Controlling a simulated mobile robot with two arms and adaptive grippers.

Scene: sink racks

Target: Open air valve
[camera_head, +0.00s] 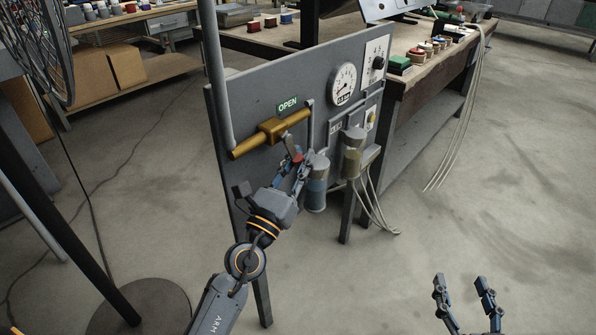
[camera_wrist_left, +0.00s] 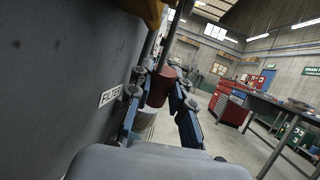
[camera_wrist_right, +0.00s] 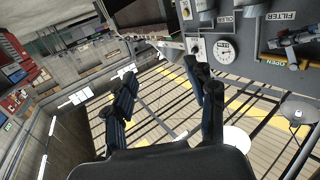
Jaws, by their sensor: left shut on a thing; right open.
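The air valve (camera_head: 270,131) is a brass body on a horizontal brass pipe, mounted on a grey panel below a green OPEN sign (camera_head: 287,104). Its red handle (camera_head: 297,157) hangs below the valve, pointing down and a little right. My left gripper (camera_head: 299,167) is shut on this handle. In the left wrist view the red handle (camera_wrist_left: 160,88) sits between the two fingers, and brass shows at the top edge. My right gripper (camera_head: 461,282) is open and empty, low on the right over bare floor, away from the panel.
Right of the valve the panel (camera_head: 240,180) carries a round gauge (camera_head: 342,84), a filter bowl (camera_head: 315,190) close to my left fingers and an oiler (camera_head: 352,155). Pale hoses (camera_head: 372,205) hang below. A workbench (camera_head: 430,75) stands behind. The floor at right is clear.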

